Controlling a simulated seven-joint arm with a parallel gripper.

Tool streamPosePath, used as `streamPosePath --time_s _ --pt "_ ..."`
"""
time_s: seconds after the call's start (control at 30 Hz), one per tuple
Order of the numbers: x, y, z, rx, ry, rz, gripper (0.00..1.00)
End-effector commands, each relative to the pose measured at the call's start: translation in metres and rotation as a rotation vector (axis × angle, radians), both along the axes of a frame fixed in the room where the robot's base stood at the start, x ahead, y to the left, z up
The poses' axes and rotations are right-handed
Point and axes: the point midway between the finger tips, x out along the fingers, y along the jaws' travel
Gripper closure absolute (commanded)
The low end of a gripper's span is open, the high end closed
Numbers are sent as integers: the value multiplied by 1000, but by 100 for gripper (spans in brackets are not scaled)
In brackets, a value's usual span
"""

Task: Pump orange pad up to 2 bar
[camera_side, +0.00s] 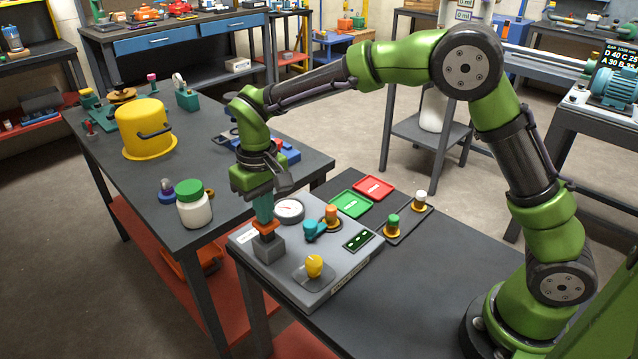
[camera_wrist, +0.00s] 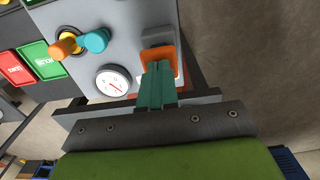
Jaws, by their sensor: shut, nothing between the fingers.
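The orange pad (camera_side: 267,227) sits on a grey block (camera_side: 269,249) at the left corner of the grey panel box (camera_side: 335,270). The pad also shows in the wrist view (camera_wrist: 178,66), partly hidden by my fingers. My gripper (camera_side: 264,217) points down with its teal fingers shut and empty, tips at the pad; I cannot tell whether they press it. In the wrist view the gripper (camera_wrist: 158,68) covers the pad's near left part. A round white gauge (camera_side: 289,210) lies beside the pad; its red needle shows in the wrist view (camera_wrist: 113,83), but its figures are too small to read.
The panel also bears a teal valve handle (camera_side: 315,231), an orange knob (camera_side: 331,212), a yellow knob (camera_side: 314,266) and a dark display (camera_side: 358,240). Green (camera_side: 350,204) and red (camera_side: 374,188) trays lie behind. A white jar (camera_side: 194,209) stands on the left table.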

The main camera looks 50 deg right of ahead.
Motion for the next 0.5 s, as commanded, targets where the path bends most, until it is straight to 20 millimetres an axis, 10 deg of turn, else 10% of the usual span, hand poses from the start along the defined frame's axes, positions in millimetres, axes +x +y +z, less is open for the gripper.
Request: streamPosePath --time_s 0.5 --pt "0 0 -19 0 1 1 100"
